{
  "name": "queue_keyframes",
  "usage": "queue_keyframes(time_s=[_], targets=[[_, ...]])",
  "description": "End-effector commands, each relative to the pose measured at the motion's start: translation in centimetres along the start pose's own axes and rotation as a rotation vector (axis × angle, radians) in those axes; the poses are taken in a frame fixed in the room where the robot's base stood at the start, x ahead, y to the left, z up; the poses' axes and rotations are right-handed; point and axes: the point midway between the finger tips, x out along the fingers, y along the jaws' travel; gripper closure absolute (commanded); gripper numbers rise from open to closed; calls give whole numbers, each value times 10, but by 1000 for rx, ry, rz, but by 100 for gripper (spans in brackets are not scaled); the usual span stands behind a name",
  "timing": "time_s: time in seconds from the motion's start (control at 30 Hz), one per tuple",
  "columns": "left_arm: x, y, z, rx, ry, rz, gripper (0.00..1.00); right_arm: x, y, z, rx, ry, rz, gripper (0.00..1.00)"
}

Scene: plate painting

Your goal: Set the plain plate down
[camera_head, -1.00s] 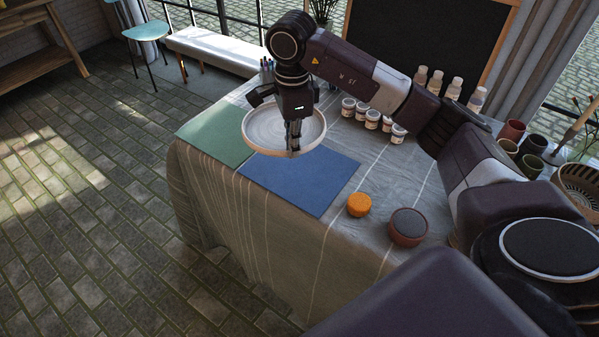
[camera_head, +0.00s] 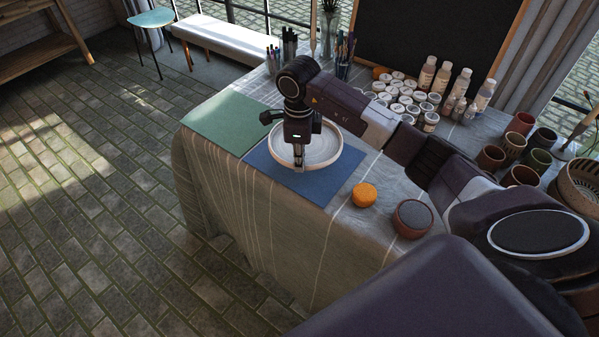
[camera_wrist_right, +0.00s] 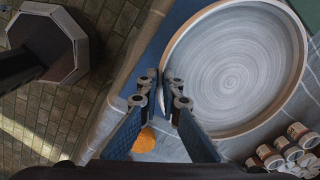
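The plain plate (camera_head: 322,148), round and pale grey with a light brown rim, is over the blue mat (camera_head: 312,190) and reaches past its far edge. It looks level and low, but I cannot tell whether it touches the mat. My right gripper (camera_head: 299,166) is shut on the near rim of the plate. In the right wrist view the fingertips (camera_wrist_right: 166,88) meet at the rim of the plate (camera_wrist_right: 230,75), which fills the upper right. My left gripper is in neither view.
A green mat (camera_head: 228,122) lies left of the blue one. An orange sponge-like piece (camera_head: 364,195) and a brown bowl (camera_head: 412,218) stand to the right. Paint jars (camera_head: 405,92), bottles (camera_head: 461,82) and cups (camera_head: 520,124) fill the far and right parts of the table.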

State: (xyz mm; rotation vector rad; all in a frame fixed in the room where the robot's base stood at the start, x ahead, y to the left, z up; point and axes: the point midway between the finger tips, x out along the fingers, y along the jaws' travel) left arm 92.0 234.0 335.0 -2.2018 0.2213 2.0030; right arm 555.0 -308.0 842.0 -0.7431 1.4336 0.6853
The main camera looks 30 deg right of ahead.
Motion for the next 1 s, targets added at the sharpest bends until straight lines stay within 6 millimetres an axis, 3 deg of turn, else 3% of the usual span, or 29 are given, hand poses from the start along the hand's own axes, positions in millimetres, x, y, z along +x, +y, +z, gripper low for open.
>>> queue_keyframes(time_s=[0.27,0.5,0.7,0.87,1.0], targets=[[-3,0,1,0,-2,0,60,18,0,1,0,-2,-2,100],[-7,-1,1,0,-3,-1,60,50,1,1,0,-3,-2,100],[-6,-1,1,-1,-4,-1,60,53,1,1,-1,-3,-4,100],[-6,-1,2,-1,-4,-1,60,54,2,0,-1,-1,0,80],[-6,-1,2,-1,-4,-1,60,54,2,0,-1,-1,-1,78]])
